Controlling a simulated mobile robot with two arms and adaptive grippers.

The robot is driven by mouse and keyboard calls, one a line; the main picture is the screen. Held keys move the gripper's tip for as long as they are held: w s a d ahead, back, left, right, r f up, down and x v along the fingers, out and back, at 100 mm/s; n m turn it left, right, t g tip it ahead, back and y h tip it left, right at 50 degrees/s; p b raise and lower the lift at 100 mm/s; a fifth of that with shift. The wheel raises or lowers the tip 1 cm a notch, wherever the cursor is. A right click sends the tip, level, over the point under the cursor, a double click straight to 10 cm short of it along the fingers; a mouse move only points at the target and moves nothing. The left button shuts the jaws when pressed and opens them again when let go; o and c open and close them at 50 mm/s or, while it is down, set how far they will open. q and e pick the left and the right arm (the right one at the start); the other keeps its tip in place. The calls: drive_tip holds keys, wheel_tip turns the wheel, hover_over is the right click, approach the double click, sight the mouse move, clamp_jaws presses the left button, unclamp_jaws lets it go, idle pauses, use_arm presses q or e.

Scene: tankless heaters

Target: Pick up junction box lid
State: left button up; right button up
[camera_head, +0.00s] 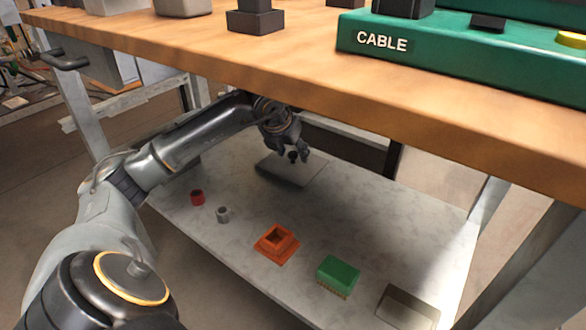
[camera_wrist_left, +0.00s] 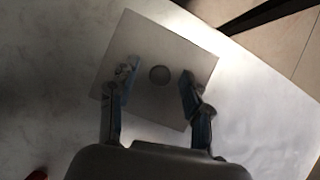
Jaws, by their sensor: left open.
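A flat grey square plate with a small round knob, which looks like the junction box lid (camera_head: 285,172), lies on the lower shelf under the bench. In the left wrist view the lid (camera_wrist_left: 150,45) fills the middle, with its round knob (camera_wrist_left: 159,75) between my fingers. My left gripper (camera_head: 297,158) is open and points down over the lid. In the left wrist view the left gripper's (camera_wrist_left: 158,92) fingers stand on both sides of the knob, apart from it. Whether the fingertips touch the plate cannot be told. My right gripper is not in view.
The lower shelf (camera_head: 215,258) also holds a red cylinder (camera_head: 197,197), a grey nut-like part (camera_head: 223,214), an orange square part (camera_head: 276,243), a green block (camera_head: 338,275) and a grey plate (camera_head: 408,308). The wooden bench top (camera_head: 300,75) hangs over my left arm.

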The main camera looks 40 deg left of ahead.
use_arm(q)
drive_tip(key=shift+r, duration=0.1)
drive_tip(key=shift+c, duration=0.2)
clamp_jaws()
drive_tip(key=shift+r, duration=0.1)
